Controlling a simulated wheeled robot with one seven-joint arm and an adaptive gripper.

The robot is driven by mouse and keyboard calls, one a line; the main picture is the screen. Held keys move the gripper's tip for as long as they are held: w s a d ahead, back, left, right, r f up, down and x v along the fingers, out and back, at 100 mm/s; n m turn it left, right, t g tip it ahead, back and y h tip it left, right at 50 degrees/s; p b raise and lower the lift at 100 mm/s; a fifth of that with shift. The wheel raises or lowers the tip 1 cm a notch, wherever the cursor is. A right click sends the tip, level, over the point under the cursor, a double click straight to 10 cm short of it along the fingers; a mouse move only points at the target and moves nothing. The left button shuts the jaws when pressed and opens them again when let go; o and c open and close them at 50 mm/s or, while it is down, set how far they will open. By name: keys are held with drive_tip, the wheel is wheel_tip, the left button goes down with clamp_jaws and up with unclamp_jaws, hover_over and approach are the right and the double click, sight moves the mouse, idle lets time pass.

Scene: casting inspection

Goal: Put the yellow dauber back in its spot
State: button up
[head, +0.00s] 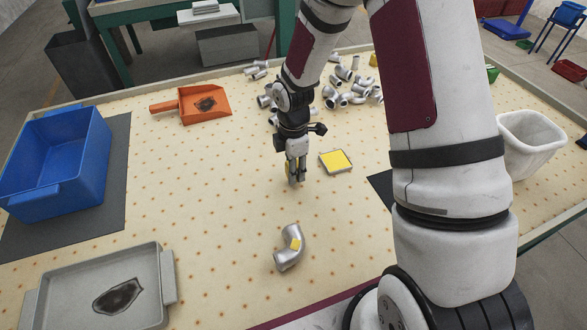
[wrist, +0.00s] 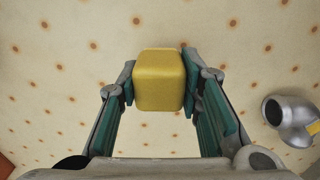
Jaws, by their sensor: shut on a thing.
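The yellow dauber (wrist: 159,82) is a yellow block held between the two finger pads of my gripper (wrist: 158,90) in the wrist view. In the head view my gripper (head: 296,175) is over the middle of the dotted table, and only a little yellow shows between its fingers. A small square tray with a yellow pad (head: 337,160) lies just right of my gripper.
A pile of silver fittings (head: 352,88) lies at the back. An orange dustpan (head: 205,105) lies at the back left. A blue bin (head: 55,165) and a grey tray (head: 95,290) are on the left. A white basket (head: 530,145) stands on the right.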

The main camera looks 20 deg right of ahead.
drive_tip(key=shift+f, duration=0.25)
drive_tip(key=shift+f, duration=0.1)
drive_tip(key=shift+f, duration=0.15)
drive_tip(key=o, duration=1.1)
